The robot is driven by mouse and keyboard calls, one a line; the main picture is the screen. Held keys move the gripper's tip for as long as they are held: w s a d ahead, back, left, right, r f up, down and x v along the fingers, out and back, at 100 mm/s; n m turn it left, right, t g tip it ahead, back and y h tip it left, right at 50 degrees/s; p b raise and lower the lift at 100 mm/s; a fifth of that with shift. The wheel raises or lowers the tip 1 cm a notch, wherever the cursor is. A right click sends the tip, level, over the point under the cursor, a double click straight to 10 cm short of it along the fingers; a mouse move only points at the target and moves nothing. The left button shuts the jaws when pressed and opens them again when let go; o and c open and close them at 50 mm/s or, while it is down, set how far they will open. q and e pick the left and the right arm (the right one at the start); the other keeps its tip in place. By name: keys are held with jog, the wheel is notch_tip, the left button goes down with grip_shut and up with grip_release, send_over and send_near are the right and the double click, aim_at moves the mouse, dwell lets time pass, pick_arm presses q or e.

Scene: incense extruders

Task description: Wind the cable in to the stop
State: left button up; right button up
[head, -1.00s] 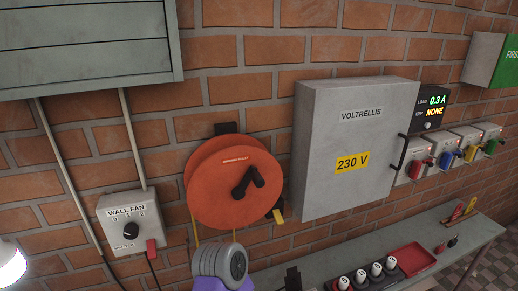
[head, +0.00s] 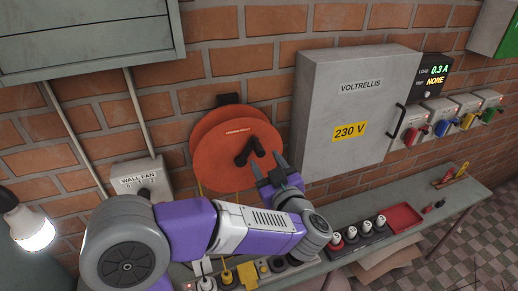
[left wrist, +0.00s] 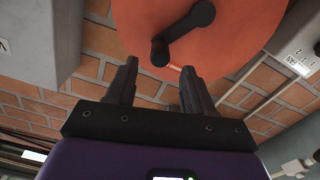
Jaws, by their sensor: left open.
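The orange cable reel (head: 225,150) hangs on the brick wall, with a black crank (head: 246,153) on its face. The reel (left wrist: 240,45) and crank (left wrist: 182,32) also show at the top of the left wrist view. My left gripper (head: 267,168) is open and empty, just below and right of the crank in the head view. In the left wrist view its two fingers (left wrist: 158,85) point toward the crank, whose lower end shows between and beyond them; contact cannot be told. Most of the yellow cable is hidden behind my arm. My right gripper is out of view.
A grey VOLTRELLIS cabinet (head: 355,105) stands close right of the reel. The WALL FAN switch box (head: 140,178) is at left, partly covered by my arm. A grey shelf (head: 455,195) below carries a red tray (head: 403,218) and white-topped items. A lit lamp (head: 33,230) is at far left.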

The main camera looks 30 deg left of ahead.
aim_at(262, 155)
pick_arm(q)
jog(key=p+x, duration=0.1)
jog(key=x, duration=0.5)
jog(key=shift+w+a+f, duration=0.1)
jog(key=shift+w+a, duration=0.05)
jog(key=shift+c, duration=0.2)
grip_shut()
